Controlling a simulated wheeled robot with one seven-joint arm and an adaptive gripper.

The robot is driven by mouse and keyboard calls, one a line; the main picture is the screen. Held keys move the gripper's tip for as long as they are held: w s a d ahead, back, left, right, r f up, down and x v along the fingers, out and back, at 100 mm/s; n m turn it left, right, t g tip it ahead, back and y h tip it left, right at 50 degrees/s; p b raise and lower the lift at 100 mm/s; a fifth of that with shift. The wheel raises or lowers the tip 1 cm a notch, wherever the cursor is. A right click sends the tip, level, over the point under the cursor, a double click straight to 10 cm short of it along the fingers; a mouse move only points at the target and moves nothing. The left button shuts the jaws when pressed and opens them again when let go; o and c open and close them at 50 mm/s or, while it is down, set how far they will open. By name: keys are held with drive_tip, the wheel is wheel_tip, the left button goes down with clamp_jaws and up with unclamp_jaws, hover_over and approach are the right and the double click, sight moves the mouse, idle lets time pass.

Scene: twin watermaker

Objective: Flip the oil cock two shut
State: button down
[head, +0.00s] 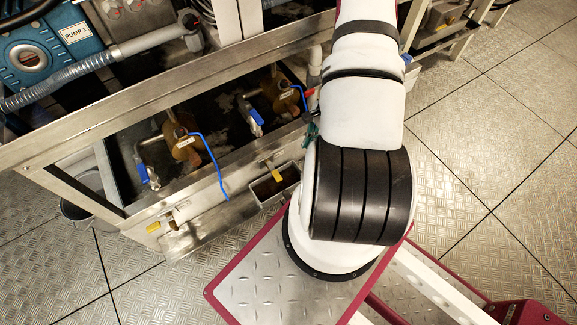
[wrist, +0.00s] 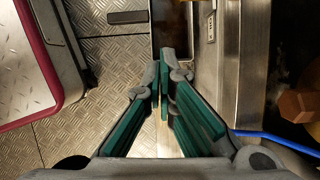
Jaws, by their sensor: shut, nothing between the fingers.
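In the head view, two small yellow levers show on the front of the steel frame: a left one (head: 153,227) low at the corner, and a right one (head: 277,175) above a small open metal box (head: 275,186). No readable label tells which is oil cock two. My gripper (head: 312,132) is mostly hidden behind my arm; only a bit of green shows, to the right of the right lever. In the wrist view my gripper (wrist: 161,75) is shut and empty, its tips near a dark narrow opening (wrist: 170,30).
The tray behind the frame holds brass bodies (head: 183,148), blue-handled valves (head: 148,172) and loose blue tubes (head: 213,165). A blue pump (head: 45,50) marked PUMP 1 stands at upper left. A bucket (head: 84,205) sits beneath the frame. The floor (head: 480,140) at right is clear.

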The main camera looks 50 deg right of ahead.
sight(274, 171)
drive_tip(key=shift+f, duration=0.1)
drive_tip(key=w+a+f+b, duration=0.2)
drive_tip(key=a+f+b, duration=0.4)
drive_tip(key=f, duration=0.3)
drive_tip(key=shift+w+a+b, duration=0.25)
drive_tip(key=shift+a+b, duration=0.15)
drive_tip(key=shift+a, duration=0.25)
